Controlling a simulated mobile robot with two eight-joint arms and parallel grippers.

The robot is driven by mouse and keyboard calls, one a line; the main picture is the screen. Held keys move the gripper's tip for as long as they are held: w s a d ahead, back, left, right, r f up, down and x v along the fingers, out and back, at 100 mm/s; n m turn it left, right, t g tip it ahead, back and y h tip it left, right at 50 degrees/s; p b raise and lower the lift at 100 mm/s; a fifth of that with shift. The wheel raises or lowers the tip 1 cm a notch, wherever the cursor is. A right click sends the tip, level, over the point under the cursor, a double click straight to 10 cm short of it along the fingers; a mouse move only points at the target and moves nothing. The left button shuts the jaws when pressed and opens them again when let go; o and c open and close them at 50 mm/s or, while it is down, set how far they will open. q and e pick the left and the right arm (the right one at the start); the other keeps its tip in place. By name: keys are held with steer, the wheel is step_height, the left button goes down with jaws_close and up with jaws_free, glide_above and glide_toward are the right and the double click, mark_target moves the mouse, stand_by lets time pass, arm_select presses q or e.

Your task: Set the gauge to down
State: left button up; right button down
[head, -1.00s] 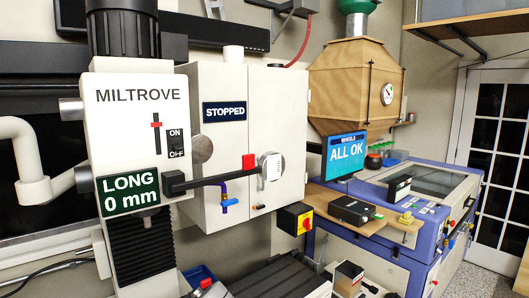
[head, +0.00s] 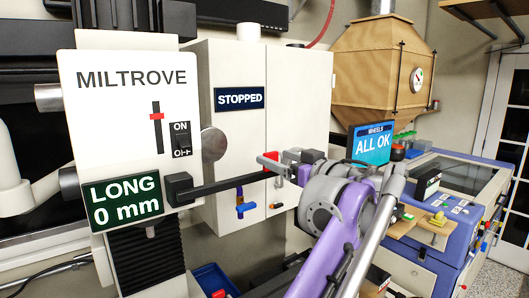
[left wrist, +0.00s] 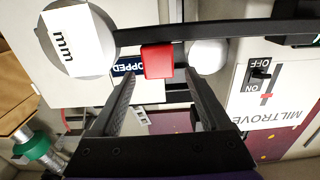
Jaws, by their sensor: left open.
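The gauge is a black bar (head: 225,186) reaching right from the Miltrove machine, with a red block (head: 271,169) near its far end. In the left wrist view the bar (left wrist: 225,31) runs across the top, with the red block (left wrist: 157,61) on it and a round dial marked "mm" (left wrist: 72,40) at its end. My left gripper (left wrist: 160,80) is open, its fingertips one on each side of the red block. I cannot tell if they touch it. In the head view my left gripper (head: 275,162) partly covers the block and hides the dial. My right gripper is not in view.
The Miltrove machine (head: 125,120) has a green display (head: 122,202) reading "LONG 0 mm" and an ON/OFF switch (head: 181,138). A "STOPPED" sign (head: 239,98) is on the cabinet behind the bar. A monitor (head: 371,143) reads "ALL OK".

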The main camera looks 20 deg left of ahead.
arm_select(q)
steer(key=x, duration=0.6)
steer(key=shift+w, duration=0.15)
steer(key=shift+a, duration=0.15)
steer(key=shift+c, duration=0.3)
jaws_close()
stand_by(0.8)
